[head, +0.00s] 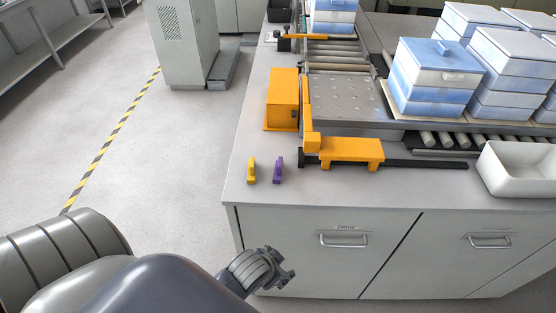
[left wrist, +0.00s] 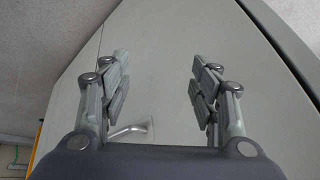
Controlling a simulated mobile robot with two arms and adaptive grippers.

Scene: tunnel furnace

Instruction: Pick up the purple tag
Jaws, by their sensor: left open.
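The purple tag (head: 278,170) stands on the grey counter top (head: 243,197) near its left front corner. A yellow tag (head: 251,170) stands just to its left, apart from it. My left gripper (head: 287,268) is in front of the cabinet front, below the counter edge and the purple tag. In the left wrist view my left gripper (left wrist: 160,85) is open and empty, with its fingers wide apart and a cabinet front behind them. The purple tag does not show in the left wrist view. My right gripper is not in view.
An orange block (head: 283,98) and an orange pusher (head: 345,150) stand behind the tags. A white bin (head: 518,167) is at the right. Blue-white boxes (head: 435,77) are stacked behind it. Cabinet handles (head: 344,240) stick out below the counter. The floor at left is open.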

